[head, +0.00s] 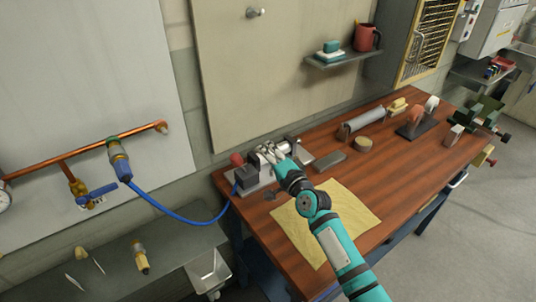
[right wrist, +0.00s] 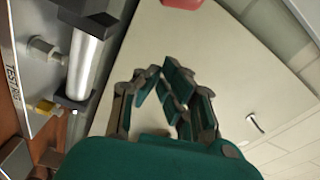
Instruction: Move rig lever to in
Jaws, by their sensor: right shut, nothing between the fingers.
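The test rig (head: 247,184) stands at the left back end of the wooden bench, with a blue hose running to it. A red knob (head: 237,159) sits at its left end, apparently the lever's top; the lever's shaft is hard to make out. My right gripper (head: 268,151) is over the rig, just right of the red knob; contact cannot be told. In the right wrist view my gripper (right wrist: 166,76) is shut and empty. The rig's silver cylinder (right wrist: 83,62) and lettered plate (right wrist: 22,88) lie to its left. A red thing (right wrist: 183,4) is cut off at the top edge.
A yellow cloth (head: 355,207) lies on the bench (head: 408,177) under my right arm. A grey block (head: 329,161), a roll and other tools lie to the right. A wall panel (head: 285,75) rises behind the rig. The blue hose (head: 180,216) hangs left.

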